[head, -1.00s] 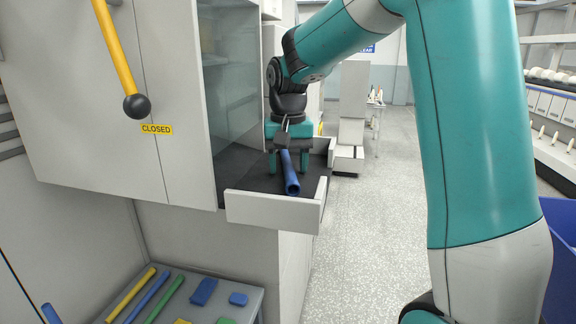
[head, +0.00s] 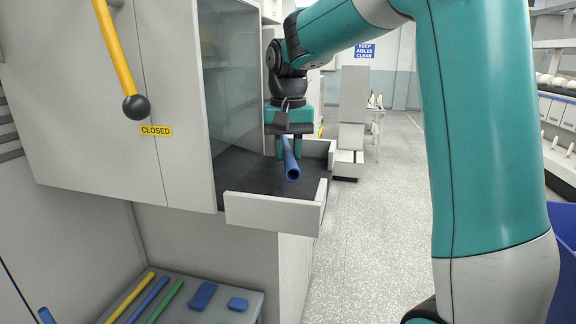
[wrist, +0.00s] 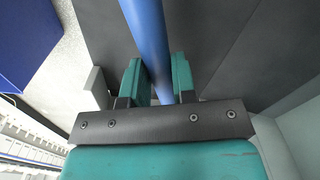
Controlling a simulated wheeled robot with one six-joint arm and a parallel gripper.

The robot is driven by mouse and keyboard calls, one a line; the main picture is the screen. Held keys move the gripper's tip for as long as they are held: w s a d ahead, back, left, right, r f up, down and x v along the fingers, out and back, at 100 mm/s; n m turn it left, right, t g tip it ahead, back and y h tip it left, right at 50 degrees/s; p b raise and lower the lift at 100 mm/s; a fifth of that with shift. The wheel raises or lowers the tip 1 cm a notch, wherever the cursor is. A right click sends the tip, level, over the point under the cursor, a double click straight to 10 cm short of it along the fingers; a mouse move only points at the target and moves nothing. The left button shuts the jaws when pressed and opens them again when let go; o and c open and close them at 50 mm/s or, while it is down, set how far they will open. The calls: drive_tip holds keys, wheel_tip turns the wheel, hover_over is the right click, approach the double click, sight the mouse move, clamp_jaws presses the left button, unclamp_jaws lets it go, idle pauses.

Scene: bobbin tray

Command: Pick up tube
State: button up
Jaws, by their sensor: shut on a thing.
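The blue tube (head: 290,163) is held in my gripper (head: 288,146) above the dark-floored tray (head: 255,172) in the head view. The tube points toward the camera, and its open end faces me. In the wrist view the blue tube (wrist: 149,40) runs between the two teal fingers of my gripper (wrist: 154,80), which are shut on it. The tube's far part is hidden behind the gripper in the head view.
The tray has a low white front wall (head: 272,212). A white cabinet with a yellow handle (head: 115,52) and a "CLOSED" label stands at left. A grey table (head: 240,292) below holds yellow, blue and green tubes and blue blocks. The aisle floor (head: 385,200) at right is clear.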

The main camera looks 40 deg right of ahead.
wheel_tip(320, 180, up, 16)
drive_tip(key=b, duration=1)
hover_over(288, 150)
wheel_tip(288, 150, down, 8)
drive_tip(key=shift+r, duration=0.1)
drive_tip(key=shift+r+p, duration=0.1)
drive_tip(key=shift+p, duration=0.25)
